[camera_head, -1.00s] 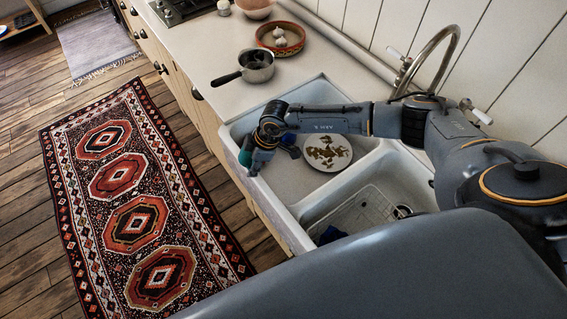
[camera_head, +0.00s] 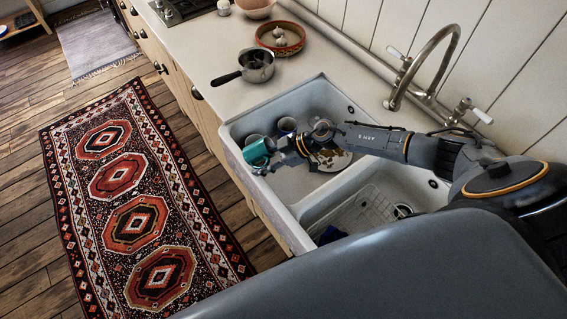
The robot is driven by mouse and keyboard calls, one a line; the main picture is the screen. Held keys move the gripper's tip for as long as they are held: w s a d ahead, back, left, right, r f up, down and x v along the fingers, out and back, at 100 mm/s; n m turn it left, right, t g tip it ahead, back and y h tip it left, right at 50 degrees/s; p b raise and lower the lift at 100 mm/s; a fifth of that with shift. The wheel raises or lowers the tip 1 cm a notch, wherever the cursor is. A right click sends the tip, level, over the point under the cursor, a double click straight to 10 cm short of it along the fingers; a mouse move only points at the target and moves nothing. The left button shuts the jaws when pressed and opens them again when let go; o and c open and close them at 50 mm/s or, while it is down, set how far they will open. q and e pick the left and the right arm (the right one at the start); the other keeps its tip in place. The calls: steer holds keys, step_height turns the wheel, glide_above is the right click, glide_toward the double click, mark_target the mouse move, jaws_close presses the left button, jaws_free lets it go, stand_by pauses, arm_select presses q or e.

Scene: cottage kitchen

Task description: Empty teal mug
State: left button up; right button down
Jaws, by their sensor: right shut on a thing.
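The teal mug (camera_head: 256,153) is at the left front of the left sink basin, by its front wall. My right gripper (camera_head: 277,148) is shut on it, with the arm reaching in from the right across the sink. The mug looks tilted; its inside is too small to make out. My left gripper is not in view.
The left basin of the white sink (camera_head: 306,210) also holds a pale mug (camera_head: 252,139), a blue mug (camera_head: 287,125) and a plate with brown remains (camera_head: 336,162), partly behind my gripper. A rack (camera_head: 362,212) lies in the right basin. A saucepan (camera_head: 257,66) and bowl (camera_head: 284,42) stand on the counter.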

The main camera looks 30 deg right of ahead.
steer(key=shift+r+y, duration=0.25)
steer(key=shift+y, duration=0.25)
steer(key=shift+d+f+t+y+b, duration=0.1)
steer(key=shift+f+t+y+b, duration=0.05)
steer(key=shift+t+y+b, duration=0.2)
steer(key=y+b, duration=0.1)
steer(key=b, duration=0.2)
steer(key=d+y+b, duration=0.1)
steer(key=b, duration=0.2)
steer(key=f+t+y+b, duration=0.1)
steer(key=b, duration=0.2)
steer(key=shift+s+d, duration=0.25)
steer(key=shift+s, duration=0.05)
steer(key=shift+d+r+t+y+b, duration=0.15)
steer(key=shift+r+t+y+b, duration=0.2)
steer(key=shift+r+y+b, duration=0.35)
